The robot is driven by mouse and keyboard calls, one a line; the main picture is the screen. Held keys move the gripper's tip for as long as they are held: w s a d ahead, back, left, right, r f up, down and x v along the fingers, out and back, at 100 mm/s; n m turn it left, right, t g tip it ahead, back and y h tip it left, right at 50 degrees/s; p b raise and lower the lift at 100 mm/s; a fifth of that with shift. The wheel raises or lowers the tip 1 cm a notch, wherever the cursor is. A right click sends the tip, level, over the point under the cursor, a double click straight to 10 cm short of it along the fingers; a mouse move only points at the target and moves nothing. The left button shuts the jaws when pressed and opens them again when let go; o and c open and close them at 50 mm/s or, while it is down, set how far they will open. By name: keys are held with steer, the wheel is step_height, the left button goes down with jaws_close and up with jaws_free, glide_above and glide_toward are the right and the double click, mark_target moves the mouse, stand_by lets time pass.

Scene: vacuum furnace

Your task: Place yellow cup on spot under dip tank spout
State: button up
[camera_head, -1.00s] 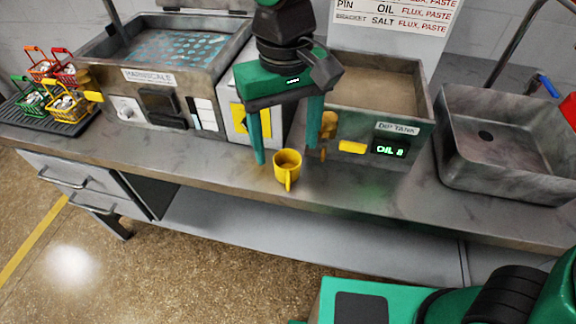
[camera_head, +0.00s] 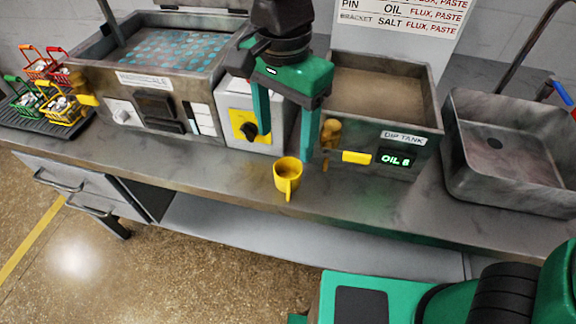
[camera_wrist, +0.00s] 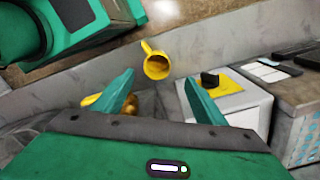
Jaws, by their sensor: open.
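The yellow cup (camera_head: 287,177) stands upright on the bench near its front edge, its handle toward the front. It also shows in the wrist view (camera_wrist: 157,66), beyond the fingertips and apart from them.
A white box with a yellow panel (camera_head: 243,124) stands left of the dip tank. The hardscale tank (camera_head: 150,80) is further left, and wire baskets on a black mat (camera_head: 50,120) are at the far left. A metal sink (camera_head: 510,150) is at the right. The bench front strip is mostly clear.

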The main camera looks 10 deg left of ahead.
mark_target(288, 167)
steer(key=shift+w+m, duration=0.15)
steer(key=shift+m, duration=0.15)
steer(key=shift+f, duration=0.25)
step_height(288, 167, down, 5)
steer(key=shift+s+d+f, duration=0.15)
steer(key=shift+f, duration=1.2)
steer(key=shift+s+d+f, duration=0.1)
steer(key=shift+d+f, duration=0.05)
steer(key=shift+f, duration=1.2)
steer(key=c, duration=1.2)
steer(key=shift+r, duration=0.1)
